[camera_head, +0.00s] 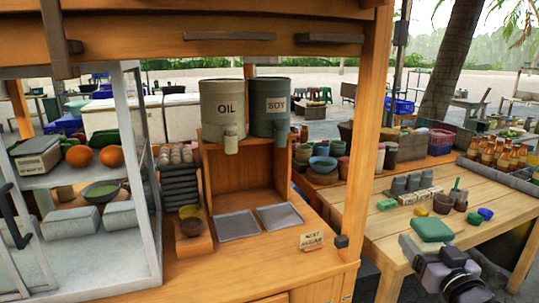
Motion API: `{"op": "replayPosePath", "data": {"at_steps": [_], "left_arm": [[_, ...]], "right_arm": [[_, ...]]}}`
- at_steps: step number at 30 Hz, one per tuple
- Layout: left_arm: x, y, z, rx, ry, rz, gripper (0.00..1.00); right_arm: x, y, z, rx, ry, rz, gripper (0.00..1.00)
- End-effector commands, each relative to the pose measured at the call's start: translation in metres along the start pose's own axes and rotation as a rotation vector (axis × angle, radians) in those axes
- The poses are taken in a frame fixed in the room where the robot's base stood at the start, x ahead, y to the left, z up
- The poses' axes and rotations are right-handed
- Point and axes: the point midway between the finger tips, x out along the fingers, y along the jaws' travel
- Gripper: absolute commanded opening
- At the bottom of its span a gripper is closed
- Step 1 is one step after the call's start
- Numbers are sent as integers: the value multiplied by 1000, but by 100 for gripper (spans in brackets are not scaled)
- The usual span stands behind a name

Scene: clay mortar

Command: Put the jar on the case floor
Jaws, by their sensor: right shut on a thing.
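My right gripper (424,251) is at the lower right, over the near part of the wooden side table. It is shut, with a rounded green thing (432,229) at its fingertips. I cannot make out a jar shape in it, and the gripper hides its near side. The glass-sided case (151,190) with a pale frame stands at the left. My right gripper is far to the right of the case. My left gripper is not in view.
A wooden post (365,130) stands between the case and the side table (390,250). OIL (222,105) and SOY (269,105) drums stand on a wooden stand above two metal trays. Bottles (490,150), small bowls and blocks crowd the table's far side.

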Motion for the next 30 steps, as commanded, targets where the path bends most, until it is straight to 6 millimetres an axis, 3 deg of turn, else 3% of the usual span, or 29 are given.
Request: {"op": "replayPosePath", "data": {"at_steps": [9,20,30], "left_arm": [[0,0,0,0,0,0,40],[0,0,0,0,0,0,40],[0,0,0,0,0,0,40]], "right_arm": [[-76,-36,45,1,-2,-106,32],[-155,-70,64,0,-2,-220,32],[-151,-96,60,10,5,-74,32]]}}
